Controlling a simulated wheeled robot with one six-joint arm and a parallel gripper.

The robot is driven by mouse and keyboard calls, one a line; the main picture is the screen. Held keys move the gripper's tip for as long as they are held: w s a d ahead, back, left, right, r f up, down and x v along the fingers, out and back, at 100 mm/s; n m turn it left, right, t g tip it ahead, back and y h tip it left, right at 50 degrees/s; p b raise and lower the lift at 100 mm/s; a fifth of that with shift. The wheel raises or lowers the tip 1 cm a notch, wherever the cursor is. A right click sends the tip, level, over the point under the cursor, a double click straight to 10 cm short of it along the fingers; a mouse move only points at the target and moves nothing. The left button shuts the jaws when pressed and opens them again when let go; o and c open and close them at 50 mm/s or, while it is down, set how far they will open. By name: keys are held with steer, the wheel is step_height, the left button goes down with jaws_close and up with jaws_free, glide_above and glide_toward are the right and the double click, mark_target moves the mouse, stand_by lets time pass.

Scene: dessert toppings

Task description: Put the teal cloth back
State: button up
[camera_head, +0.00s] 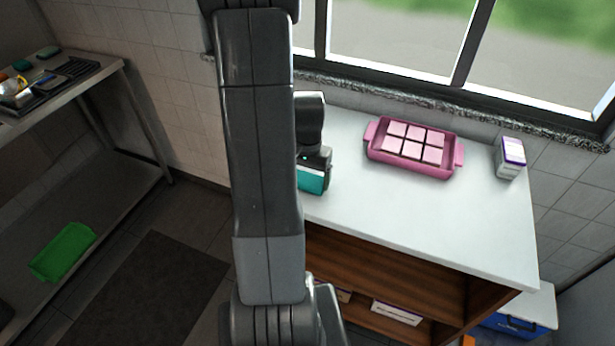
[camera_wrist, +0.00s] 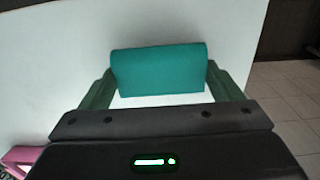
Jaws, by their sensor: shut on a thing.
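The teal cloth (camera_wrist: 158,70) is a folded block between the two fingers of my gripper (camera_wrist: 160,80) in the wrist view. The fingers are shut on its left and right ends. In the head view, a teal part of the cloth (camera_head: 313,181) shows just below my gripper (camera_head: 316,166), at the left end of the white counter (camera_head: 420,220). My arm hides part of that area. I cannot tell whether the cloth touches the counter or hangs just above it.
A pink tray (camera_head: 459,160) with several pale pink squares stands on the counter, and a white and purple carton (camera_head: 511,157) is at its right. A metal bench (camera_head: 101,75) at the left bears several small items. The counter's front is clear.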

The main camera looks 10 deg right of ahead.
mark_target(307, 179)
steer(key=shift+f, duration=0.3)
steer(key=shift+f, duration=0.15)
steer(key=o, duration=0.9)
steer(key=shift+c, duration=0.2)
step_height(307, 179, up, 12)
